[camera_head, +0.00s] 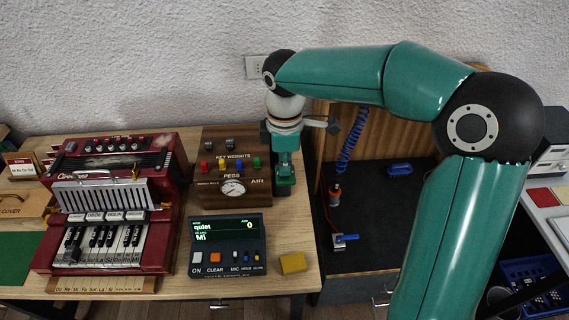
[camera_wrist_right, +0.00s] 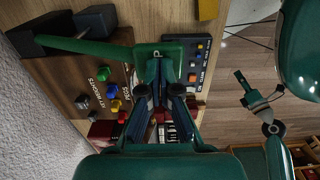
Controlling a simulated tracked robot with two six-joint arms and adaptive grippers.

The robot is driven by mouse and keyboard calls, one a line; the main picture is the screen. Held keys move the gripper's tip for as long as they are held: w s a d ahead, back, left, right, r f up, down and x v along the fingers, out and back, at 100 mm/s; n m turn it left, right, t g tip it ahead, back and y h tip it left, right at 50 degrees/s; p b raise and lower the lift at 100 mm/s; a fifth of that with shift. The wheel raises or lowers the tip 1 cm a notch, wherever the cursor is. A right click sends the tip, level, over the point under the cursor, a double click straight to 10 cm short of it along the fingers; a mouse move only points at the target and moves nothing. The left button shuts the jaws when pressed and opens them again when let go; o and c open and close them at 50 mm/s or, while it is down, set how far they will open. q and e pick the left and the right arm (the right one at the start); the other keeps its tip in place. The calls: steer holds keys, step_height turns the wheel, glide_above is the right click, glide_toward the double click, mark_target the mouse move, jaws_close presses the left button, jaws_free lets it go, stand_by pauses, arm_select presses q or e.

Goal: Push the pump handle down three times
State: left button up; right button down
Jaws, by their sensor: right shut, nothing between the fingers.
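My right gripper (camera_head: 285,182) reaches down from above at the right edge of the wooden air console. Its fingers are together and empty; they show in the right wrist view (camera_wrist_right: 152,92). There, a green bar with a broad end (camera_wrist_right: 160,51), apparently the pump handle, crosses just beyond the fingertips. A letter P shows by its broad end. I cannot tell whether the fingers touch it. In the head view my gripper and wrist hide most of the pump. What looks like my left gripper (camera_wrist_right: 256,98) hangs far off in the wrist view, its jaws unclear.
The console (camera_head: 218,192) carries coloured pegs and a gauge. A display box (camera_head: 228,240) reading "quiet", "Mi" and 0 lies in front, beside a yellow block (camera_head: 293,263). A red accordion (camera_head: 115,205) stands at left. A dark bench (camera_head: 365,225) with a blue coiled hose is at right.

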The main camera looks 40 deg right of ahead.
steer(key=shift+f, duration=0.1)
steer(key=s+a+f+t+h+b, duration=0.1)
steer(key=s+f+b, duration=0.3)
steer(key=f+b, duration=0.7)
steer(key=a+t+b, duration=0.1)
steer(key=b, duration=0.2)
steer(key=shift+a+t+h, duration=0.15)
steer(key=shift+t+h, duration=0.15)
steer(key=shift+f, duration=0.1)
steer(key=p+v, duration=0.4)
steer(key=v, duration=1.1)
